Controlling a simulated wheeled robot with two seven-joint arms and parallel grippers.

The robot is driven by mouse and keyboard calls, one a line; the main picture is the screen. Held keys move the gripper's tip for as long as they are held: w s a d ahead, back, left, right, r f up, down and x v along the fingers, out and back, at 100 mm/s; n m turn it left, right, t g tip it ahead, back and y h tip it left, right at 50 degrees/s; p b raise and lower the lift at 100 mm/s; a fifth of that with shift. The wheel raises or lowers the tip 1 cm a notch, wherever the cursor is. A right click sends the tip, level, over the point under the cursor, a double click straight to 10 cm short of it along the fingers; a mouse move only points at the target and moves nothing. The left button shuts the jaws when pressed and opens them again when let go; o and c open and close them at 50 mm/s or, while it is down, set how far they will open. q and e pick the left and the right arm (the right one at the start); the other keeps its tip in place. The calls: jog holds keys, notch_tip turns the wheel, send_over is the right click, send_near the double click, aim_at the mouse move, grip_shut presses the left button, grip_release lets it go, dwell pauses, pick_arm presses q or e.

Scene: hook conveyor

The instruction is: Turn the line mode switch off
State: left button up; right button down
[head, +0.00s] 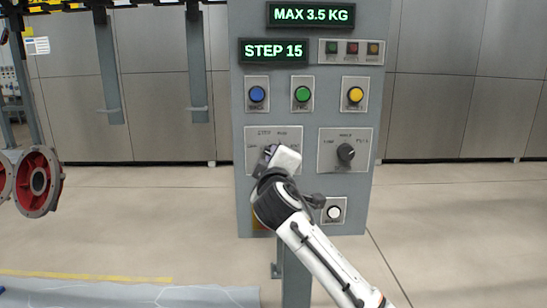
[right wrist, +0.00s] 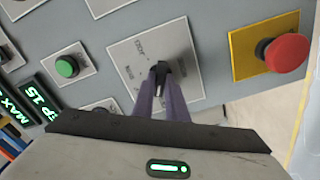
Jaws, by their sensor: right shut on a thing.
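A grey control panel (head: 310,112) stands in front of me. Its left switch plate (head: 289,134) has lettering too blurred to read for sure, and my right gripper (head: 270,152) covers most of its knob. In the right wrist view, the purple-grey fingers of my right gripper (right wrist: 162,90) are shut on a black rotary knob (right wrist: 161,68) on a pale plate (right wrist: 124,52). I cannot tell the knob's setting. A second black rotary knob (head: 346,153) sits on the right plate, untouched. My left gripper is not in view.
Blue (head: 257,94), green (head: 302,94) and yellow (head: 355,95) buttons sit above the switches, and a white button (head: 334,213) below. A red mushroom button (right wrist: 286,53) on a yellow plate is near my gripper. Red-and-grey round parts (head: 40,181) hang at the left.

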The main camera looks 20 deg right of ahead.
jog(key=shift+f+n, duration=0.15)
jog(key=shift+n, duration=1.05)
jog(key=c, duration=1.8)
grip_release()
jog(key=shift+o, duration=0.2)
jog(key=b+v, duration=0.1)
jog(key=v, duration=0.9)
jog(key=shift+s+b, duration=0.2)
jog(key=shift+b, duration=0.2)
